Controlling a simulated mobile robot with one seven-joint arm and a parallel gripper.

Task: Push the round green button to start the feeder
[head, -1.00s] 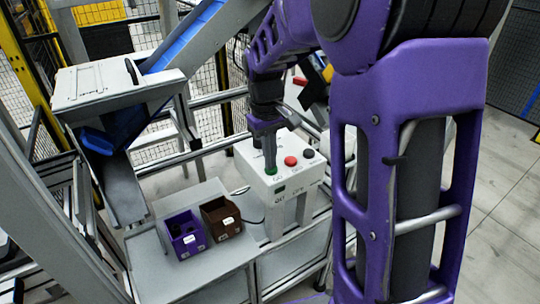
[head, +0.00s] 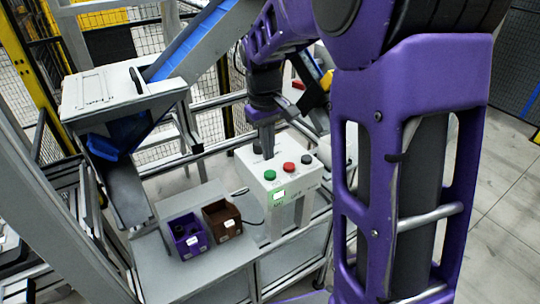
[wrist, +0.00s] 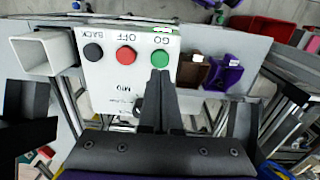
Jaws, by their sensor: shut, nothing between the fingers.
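The round green button (head: 270,175) sits on the top face of a white control box (head: 252,164), beside a red button (head: 289,167) and a black one (head: 306,159). In the wrist view the green button (wrist: 161,58) is labelled GO, the red OFF and the black BACK, all upside down. My gripper (head: 268,156) is shut and empty. Its fingertips are raised above the box, just behind the green button in the head view, apparently clear of it.
A purple bin (head: 186,240) and a brown bin (head: 222,222) stand on a grey table (head: 205,275) left of the box, with dark parts in the purple one. A blue chute (head: 190,40) slopes down to a hopper (head: 105,90). Rails and mesh fencing stand behind.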

